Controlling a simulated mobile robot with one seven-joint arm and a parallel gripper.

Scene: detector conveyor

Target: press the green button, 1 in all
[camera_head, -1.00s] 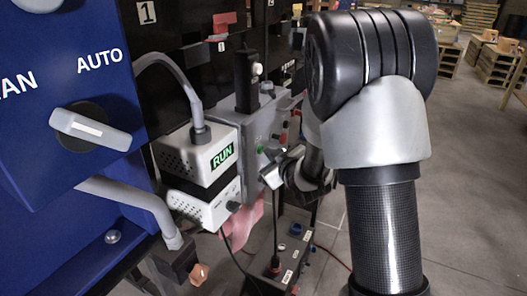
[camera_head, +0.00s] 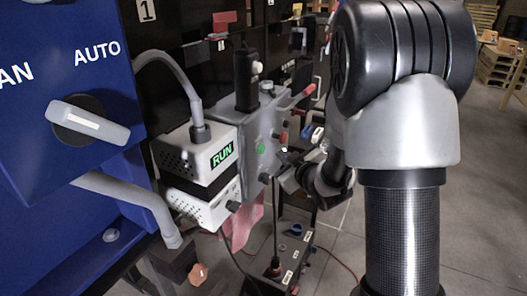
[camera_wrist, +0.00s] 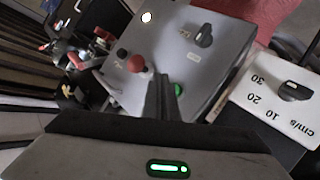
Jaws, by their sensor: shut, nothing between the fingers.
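The green button (camera_head: 261,149) sits on the face of a grey control box (camera_head: 240,128) and is in clear view in the head view. My gripper (camera_head: 285,154) is shut and empty, to the right of the button with a gap between them. In the wrist view the green button (camera_wrist: 178,89) shows just right of the shut fingertips (camera_wrist: 161,78), partly hidden by them. How far it is pressed in cannot be told.
The same box carries a red mushroom button (camera_wrist: 137,63) and a black knob (camera_wrist: 203,35). A white unit with a RUN display (camera_head: 222,155) stands to its left. A blue panel with an AUTO switch (camera_head: 90,122) fills the left side. Open floor (camera_head: 490,190) lies at right.

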